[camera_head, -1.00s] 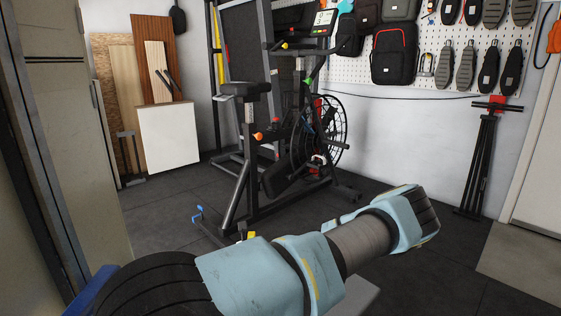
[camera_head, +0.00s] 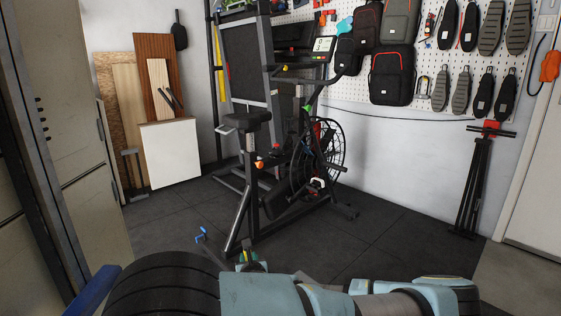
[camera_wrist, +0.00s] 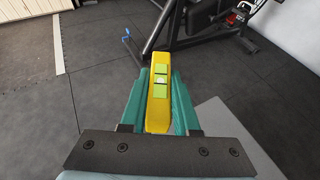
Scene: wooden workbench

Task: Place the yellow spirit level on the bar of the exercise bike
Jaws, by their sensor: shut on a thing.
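The yellow spirit level (camera_wrist: 158,112) is between the two green fingers of my gripper (camera_wrist: 160,85) in the wrist view, pointing away from the palm. My gripper is shut on it. In the head view my gripper (camera_head: 250,262) shows only in small part beyond my arm, low in the picture. The exercise bike (camera_head: 285,165) stands ahead on the dark floor, with a black saddle, a large fan wheel and a console. Its lower frame (camera_wrist: 195,32) shows at the top of the wrist view, beyond the level and apart from it.
White and wooden boards (camera_head: 168,153) lean on the wall at left. A black folded stand (camera_head: 477,180) stands at right. Backpacks (camera_head: 392,73) and soles hang on the pegboard. A blue-handled item (camera_head: 202,234) is near the bike's base. Dark floor (camera_head: 385,245) is clear at right.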

